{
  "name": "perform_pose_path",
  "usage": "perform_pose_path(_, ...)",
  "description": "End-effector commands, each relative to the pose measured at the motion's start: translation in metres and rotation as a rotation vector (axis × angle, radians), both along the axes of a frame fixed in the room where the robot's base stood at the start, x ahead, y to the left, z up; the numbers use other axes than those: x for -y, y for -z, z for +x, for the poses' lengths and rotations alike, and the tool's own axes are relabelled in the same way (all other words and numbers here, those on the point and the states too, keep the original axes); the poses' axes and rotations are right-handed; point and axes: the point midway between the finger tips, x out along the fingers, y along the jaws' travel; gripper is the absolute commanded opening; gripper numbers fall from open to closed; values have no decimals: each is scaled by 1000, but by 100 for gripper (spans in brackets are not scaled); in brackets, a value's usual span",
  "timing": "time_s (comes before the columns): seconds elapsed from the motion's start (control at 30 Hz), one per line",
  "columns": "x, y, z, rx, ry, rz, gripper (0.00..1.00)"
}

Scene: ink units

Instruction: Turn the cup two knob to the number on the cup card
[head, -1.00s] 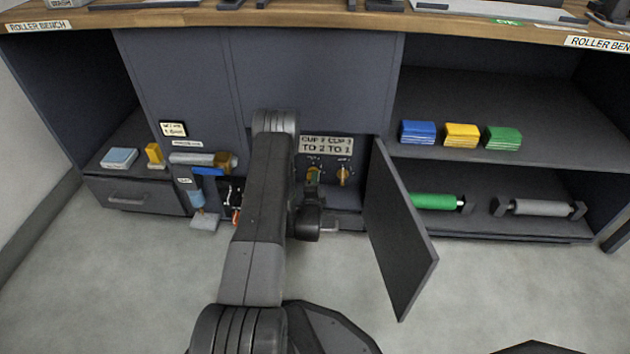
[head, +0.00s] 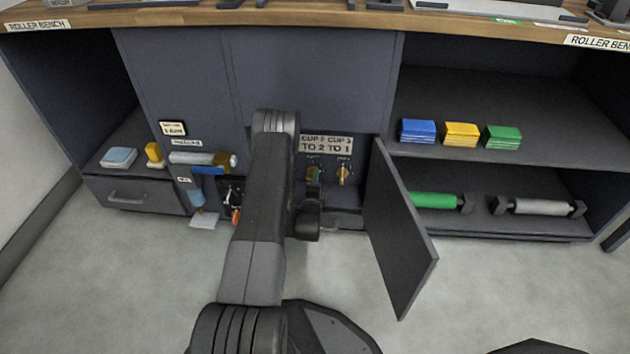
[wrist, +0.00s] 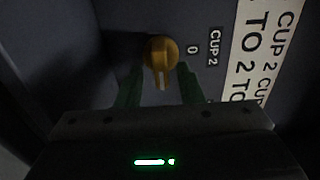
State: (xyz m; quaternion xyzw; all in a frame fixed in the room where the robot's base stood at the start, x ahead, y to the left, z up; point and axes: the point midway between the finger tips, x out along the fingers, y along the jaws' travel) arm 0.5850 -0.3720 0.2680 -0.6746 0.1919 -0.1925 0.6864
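The cup two knob (wrist: 159,55) is yellow and sits on the dark panel in the wrist view, with a "CUP 2" label and a 0 mark beside it. Its narrow grip points down in that picture; which number it indicates is unclear. The cup card (head: 326,144) reads "CUP 2 TO 2" and "CUP 3 TO 1"; part of it shows in the wrist view (wrist: 262,50). My gripper (wrist: 160,86) is open, its dark green fingers on either side of the knob's grip with visible gaps. In the head view my arm partly hides this area.
An open cabinet door (head: 400,230) juts out to the right. Levers and a blue-and-grey tool (head: 197,190) are left of my arm. The floor in front is clear.

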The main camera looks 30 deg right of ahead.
Motion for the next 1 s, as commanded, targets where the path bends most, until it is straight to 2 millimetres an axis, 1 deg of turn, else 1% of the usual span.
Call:
perform_pose_path(0.27,0,-1,0,1,0,-2,35)
perform_pose_path(0.37,-3,-2,-4,1,-1,-2,35)
perform_pose_path(0.43,-7,-2,-11,-1,-1,-1,35)
perform_pose_path(0.57,-21,-3,-33,-4,-1,0,35)
perform_pose_path(0.8,-50,-3,-81,-4,-1,0,35)
perform_pose_path(0.9,-59,-2,-96,-3,0,1,35)
perform_pose_path(1.0,-66,-2,-108,-1,0,0,35)
